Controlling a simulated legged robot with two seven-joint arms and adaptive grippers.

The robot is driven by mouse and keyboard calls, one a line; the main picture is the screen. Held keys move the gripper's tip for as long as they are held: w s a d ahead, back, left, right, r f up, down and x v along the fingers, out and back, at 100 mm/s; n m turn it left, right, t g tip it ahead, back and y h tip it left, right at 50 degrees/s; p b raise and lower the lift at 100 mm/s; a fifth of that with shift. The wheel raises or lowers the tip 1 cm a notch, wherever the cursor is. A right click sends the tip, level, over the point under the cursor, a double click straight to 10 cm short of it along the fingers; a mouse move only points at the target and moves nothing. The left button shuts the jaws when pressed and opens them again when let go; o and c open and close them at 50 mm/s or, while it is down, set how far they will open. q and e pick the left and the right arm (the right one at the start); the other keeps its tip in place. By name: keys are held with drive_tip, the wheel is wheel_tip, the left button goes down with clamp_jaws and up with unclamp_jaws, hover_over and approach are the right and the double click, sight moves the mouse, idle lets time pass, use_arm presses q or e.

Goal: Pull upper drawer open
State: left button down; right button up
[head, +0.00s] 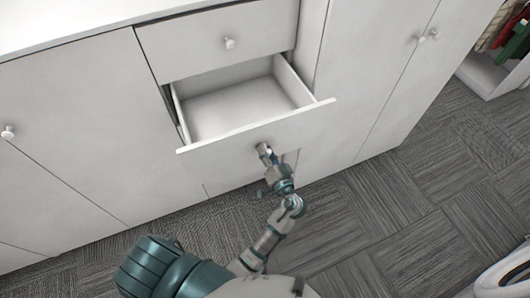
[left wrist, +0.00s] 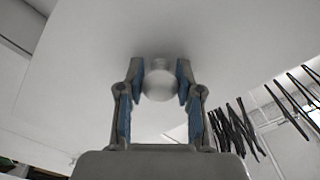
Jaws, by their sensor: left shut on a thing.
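A white cabinet holds an open, empty drawer (head: 250,95), pulled out toward me beneath a closed drawer (head: 228,40) with a round knob. My left gripper (head: 264,150) is at the front panel of the open drawer. In the left wrist view my left gripper (left wrist: 159,82) is shut on a round pale knob (left wrist: 159,85), with a blue-padded finger on each side. In the head view the gripper mostly hides this knob. My right gripper is not in view.
Cabinet doors with knobs flank the drawers, one on the left (head: 65,110) and others on the right (head: 385,70). An open shelf with clothes (head: 505,45) is at the upper right. Dark hangers (left wrist: 235,128) show in the left wrist view.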

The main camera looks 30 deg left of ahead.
use_arm(q)
drive_tip(key=c, duration=1)
unclamp_jaws()
drive_tip(key=shift+w, duration=0.1)
drive_tip(key=shift+o, duration=1.3)
drive_tip(key=shift+d, duration=0.1)
drive_tip(key=shift+s+d+r, duration=0.1)
drive_tip(key=shift+s+d, duration=0.15)
drive_tip(key=shift+d, duration=0.65)
drive_tip(key=v, duration=0.5)
drive_tip(key=shift+s, duration=0.35)
drive_tip(key=shift+s+d, duration=0.25)
drive_tip(key=shift+d, duration=0.55)
drive_tip(key=shift+a, duration=0.15)
